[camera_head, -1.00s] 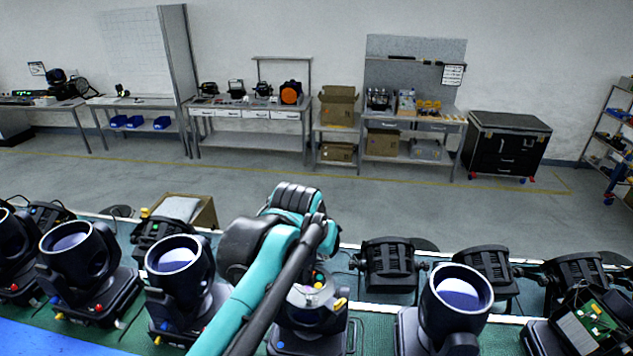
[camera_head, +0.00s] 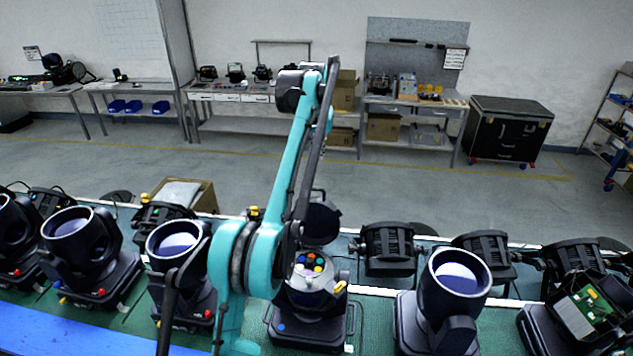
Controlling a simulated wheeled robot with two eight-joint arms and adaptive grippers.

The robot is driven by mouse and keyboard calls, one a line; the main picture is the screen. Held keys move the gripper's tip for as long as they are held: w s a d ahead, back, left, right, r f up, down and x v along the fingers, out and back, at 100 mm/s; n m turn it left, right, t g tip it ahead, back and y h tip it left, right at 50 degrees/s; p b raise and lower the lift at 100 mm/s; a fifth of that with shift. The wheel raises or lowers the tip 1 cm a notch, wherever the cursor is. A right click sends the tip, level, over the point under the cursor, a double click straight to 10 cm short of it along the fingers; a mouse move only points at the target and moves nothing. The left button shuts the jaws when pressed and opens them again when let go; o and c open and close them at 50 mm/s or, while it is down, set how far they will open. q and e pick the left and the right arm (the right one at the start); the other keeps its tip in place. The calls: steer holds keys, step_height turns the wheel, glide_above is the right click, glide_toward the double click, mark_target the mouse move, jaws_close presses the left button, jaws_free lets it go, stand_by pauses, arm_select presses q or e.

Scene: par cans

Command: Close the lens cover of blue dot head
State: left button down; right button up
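The head with a blue dot (camera_head: 320,322) on its front base stands in the middle of the green-topped bench. Its upper housing is open, with several coloured discs showing inside. A dark rounded cover (camera_head: 322,219) stands raised behind the opening, partly hidden by my teal and black arm. That arm, which I take to be my left, rises from the bottom, left of this head, to a dark joint near the picture's top centre. No gripper fingers are clearly visible. My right gripper is not in view.
Other black heads line the bench, including one at left (camera_head: 175,250) and one at right (camera_head: 452,285). A head with an exposed green board (camera_head: 592,312) is at far right. An open cardboard box (camera_head: 205,194) sits behind the left heads.

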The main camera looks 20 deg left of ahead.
arm_select(q)
steer(key=x, duration=1.1)
steer(key=s, duration=0.3)
steer(key=shift+s+d+r+p, duration=0.3)
steer(key=shift+s+p, duration=0.1)
steer(key=shift+w+f, duration=0.1)
steer(key=shift+f, duration=0.05)
steer(key=shift+a, duration=0.1)
